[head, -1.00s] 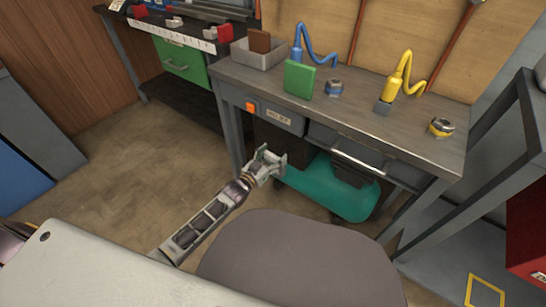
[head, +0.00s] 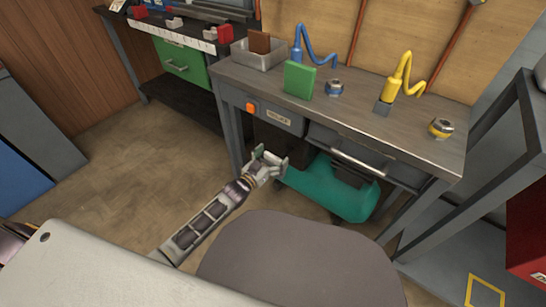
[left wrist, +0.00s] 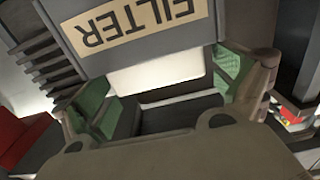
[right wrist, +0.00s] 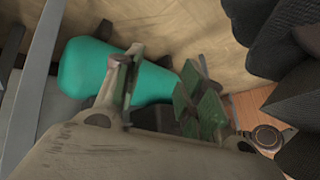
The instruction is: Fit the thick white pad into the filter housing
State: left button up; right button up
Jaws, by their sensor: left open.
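The filter housing (head: 279,117) is the grey box with a pale label under the front left of the workbench. In the left wrist view its label (left wrist: 138,22) reads FILTER upside down. A thick white block (left wrist: 158,70), which looks like the pad, shows just below the label panel, between my fingers. Its upper part is hidden by the panel, and I cannot tell how deep it sits. My left gripper (head: 271,162) is open just below and in front of the housing; its green-padded fingers (left wrist: 166,92) stand either side of the white block. My right gripper (right wrist: 163,90) is open and empty.
A teal tank (head: 335,187) lies under the bench, close behind the left gripper. The workbench (head: 400,125) carries a green block (head: 299,79), a grey bin (head: 258,58) and blue and yellow coiled tools. A grey stool seat (head: 300,260) stands in front. Open floor lies left.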

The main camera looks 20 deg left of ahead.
pick_arm(q)
jog(key=shift+p+v, duration=0.55)
jog(key=shift+v, duration=1.05)
jog(key=shift+p+v, duration=0.3)
jog(key=shift+v, duration=0.55)
jog(key=p, duration=0.2)
send_near(268, 161)
jog(key=shift+s+d+r, duration=0.65)
jog(key=shift+s+r, duration=0.2)
jog(key=shift+r, duration=0.95)
pick_arm(e)
notch_tip(268, 161, up, 7)
jog(key=d+g+h, duration=0.1)
jog(key=shift+d+n, duration=0.25)
jog(key=shift+n, duration=0.15)
jog(key=shift+s, duration=0.2)
jog(key=shift+a, duration=0.2)
